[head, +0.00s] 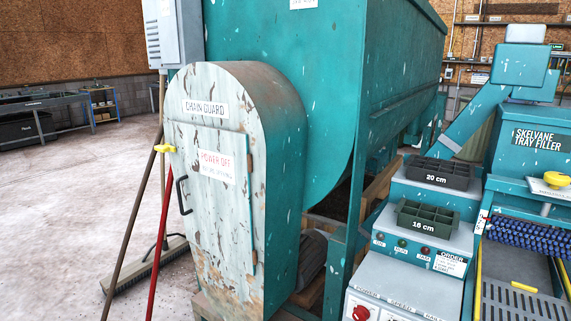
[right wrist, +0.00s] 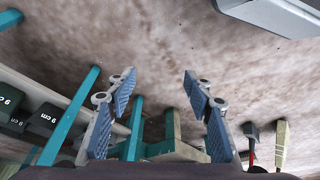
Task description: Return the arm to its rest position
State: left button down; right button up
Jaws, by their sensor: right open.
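My right gripper (right wrist: 160,90) shows in the right wrist view with its two blue-padded fingers spread apart. It is open and nothing is between the fingers; the speckled concrete floor (right wrist: 160,45) lies beyond them. Neither of my grippers shows in the head view, and my left gripper is in no view. The task names no object other than the arm.
The teal mixer (head: 325,95) with its chain guard (head: 215,240) fills the middle of the head view. The tray filler (head: 541,150) stands at the right. A broom (head: 150,265) and a red pole (head: 160,240) stand by the guard. Open floor (head: 60,215) lies left.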

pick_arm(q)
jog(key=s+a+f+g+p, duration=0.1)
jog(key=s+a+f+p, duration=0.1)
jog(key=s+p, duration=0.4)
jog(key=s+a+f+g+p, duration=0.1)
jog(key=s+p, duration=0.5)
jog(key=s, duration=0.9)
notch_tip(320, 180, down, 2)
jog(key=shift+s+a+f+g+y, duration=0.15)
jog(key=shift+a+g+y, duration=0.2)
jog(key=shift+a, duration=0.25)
pick_arm(e)
jog(key=s+d+f+g, duration=0.1)
jog(key=s+d+f, duration=0.1)
jog(key=s, duration=0.8)
jog(key=s+d+f+g, duration=0.1)
jog(key=s+d+f, duration=0.1)
jog(key=s, duration=0.9)
jog(key=shift+s+f+g+h, duration=0.15)
jog(key=shift+f+g+h, duration=0.2)
jog(key=shift+f, duration=0.3)
